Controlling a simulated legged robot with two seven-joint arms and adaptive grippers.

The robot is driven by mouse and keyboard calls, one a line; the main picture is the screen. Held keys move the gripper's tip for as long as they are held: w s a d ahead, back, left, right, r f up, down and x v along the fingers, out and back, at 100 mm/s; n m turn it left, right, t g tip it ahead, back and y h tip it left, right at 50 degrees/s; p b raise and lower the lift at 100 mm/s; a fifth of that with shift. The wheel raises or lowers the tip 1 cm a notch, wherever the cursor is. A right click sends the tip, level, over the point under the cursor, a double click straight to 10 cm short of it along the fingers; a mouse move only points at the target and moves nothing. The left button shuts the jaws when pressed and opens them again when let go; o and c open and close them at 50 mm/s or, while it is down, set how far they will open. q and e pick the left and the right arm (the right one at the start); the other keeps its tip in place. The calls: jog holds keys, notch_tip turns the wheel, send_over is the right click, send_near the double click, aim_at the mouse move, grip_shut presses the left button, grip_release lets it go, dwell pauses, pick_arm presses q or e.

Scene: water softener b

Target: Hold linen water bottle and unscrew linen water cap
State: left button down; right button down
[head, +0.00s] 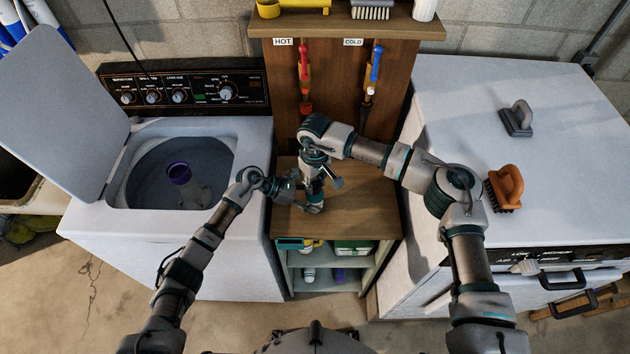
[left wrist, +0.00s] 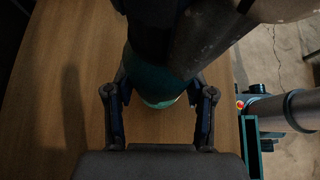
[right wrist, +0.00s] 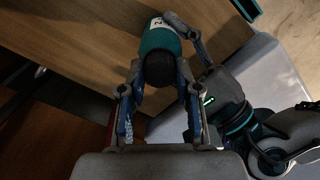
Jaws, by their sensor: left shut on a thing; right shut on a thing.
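The linen water bottle is a teal bottle (right wrist: 160,38) with a white label, standing on the wooden counter. Its dark cap (right wrist: 160,68) faces my right wrist camera. My right gripper (right wrist: 160,80) is shut on the cap, one finger on each side. My left gripper (left wrist: 158,85) is shut around the bottle body (left wrist: 157,84) from the side, below the right gripper. In the head view, my left gripper (head: 298,187) and right gripper (head: 314,165) meet over the counter and mostly hide the bottle. I cannot tell whether the cap has turned.
The wooden counter (head: 365,200) is otherwise bare, with hot and cold valves (head: 304,80) behind. An open washer (head: 100,210) at left holds a purple-topped item (head: 180,173). A white dryer (head: 460,100) at right carries a grey brush (head: 517,118) and an orange brush (head: 505,187).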

jog(key=shift+w+n, duration=0.15)
jog(key=shift+n, duration=0.95)
jog(key=c, duration=1)
grip_release()
jog(key=shift+r, duration=0.15)
jog(key=shift+r, duration=1.05)
jog(key=shift+m, duration=0.9)
jog(key=o, duration=0.6)
